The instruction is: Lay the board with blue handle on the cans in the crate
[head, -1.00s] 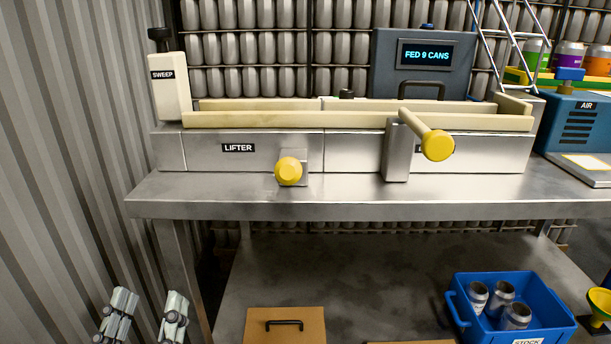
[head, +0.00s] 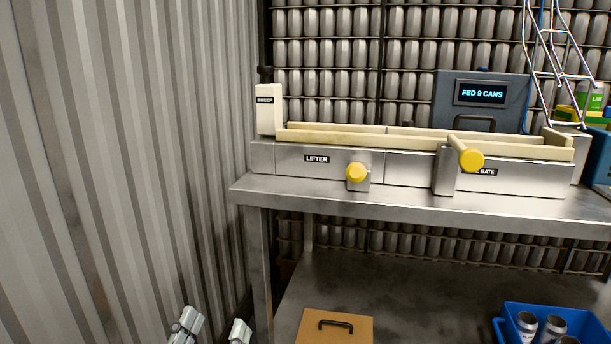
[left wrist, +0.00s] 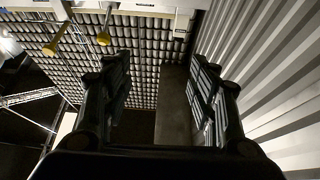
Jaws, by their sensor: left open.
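The blue crate (head: 563,313) stands on the lower shelf at the bottom right in the head view, cut by the frame edge. Several silver cans (head: 552,327) stand in it. I cannot make out a board with a blue handle; a brown board with a black handle (head: 335,327) lies on the lower shelf left of the crate. My left gripper (head: 215,328) is open and empty at the bottom of the head view, left of the bench and well away from the crate. Its parted fingers also show in the left wrist view (left wrist: 160,92). My right gripper is out of view.
The steel bench (head: 420,199) carries the lifter machine (head: 290,158) with yellow knobs (head: 356,173) sticking out in front. A bench leg (head: 259,265) stands right of my left gripper. A corrugated wall (head: 120,150) rises close on the left.

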